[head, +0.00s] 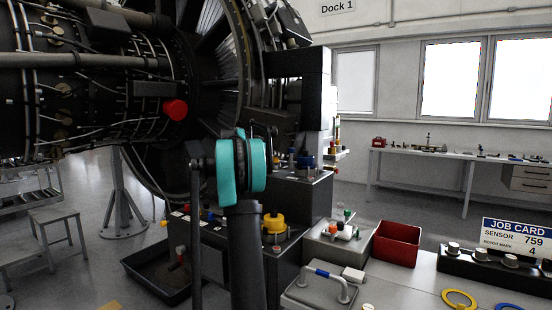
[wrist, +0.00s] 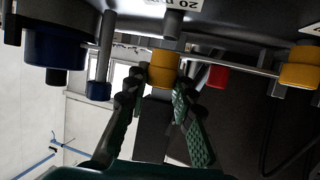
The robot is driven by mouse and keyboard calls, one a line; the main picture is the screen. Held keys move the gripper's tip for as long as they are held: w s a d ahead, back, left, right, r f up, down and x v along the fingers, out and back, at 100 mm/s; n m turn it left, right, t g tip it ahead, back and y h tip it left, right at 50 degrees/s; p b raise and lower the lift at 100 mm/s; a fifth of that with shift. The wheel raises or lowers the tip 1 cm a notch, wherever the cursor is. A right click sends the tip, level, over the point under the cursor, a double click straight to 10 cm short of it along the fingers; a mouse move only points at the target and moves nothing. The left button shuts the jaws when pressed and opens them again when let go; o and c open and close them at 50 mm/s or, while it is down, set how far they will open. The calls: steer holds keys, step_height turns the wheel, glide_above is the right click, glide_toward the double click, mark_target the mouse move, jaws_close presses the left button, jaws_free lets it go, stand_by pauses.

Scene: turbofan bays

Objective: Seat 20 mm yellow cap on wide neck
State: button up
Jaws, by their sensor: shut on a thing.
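In the wrist view, a yellow cap (wrist: 163,68) sits between the two fingertips of my gripper (wrist: 160,88), which is shut on it. Just above the cap in the picture is a grey neck (wrist: 173,24), next to a white label reading "20 m…". The cap's top edge is close to a grey bar; I cannot tell whether it touches the neck. A second yellow cap (wrist: 300,66) is at the right edge. In the head view my gripper is hidden behind my arm; a yellow cap (head: 274,222) stands on the dark bench unit.
In the wrist view, a red cap (wrist: 218,76) is close to the right finger, and a large blue cap (wrist: 55,45) and a small blue cap (wrist: 98,91) are at left. In the head view, a red bin (head: 397,244) and a grey tray (head: 318,292) stand at front right.

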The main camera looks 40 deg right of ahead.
steer(key=shift+f, duration=0.75)
stand_by(0.9)
steer(key=shift+r, duration=2.95)
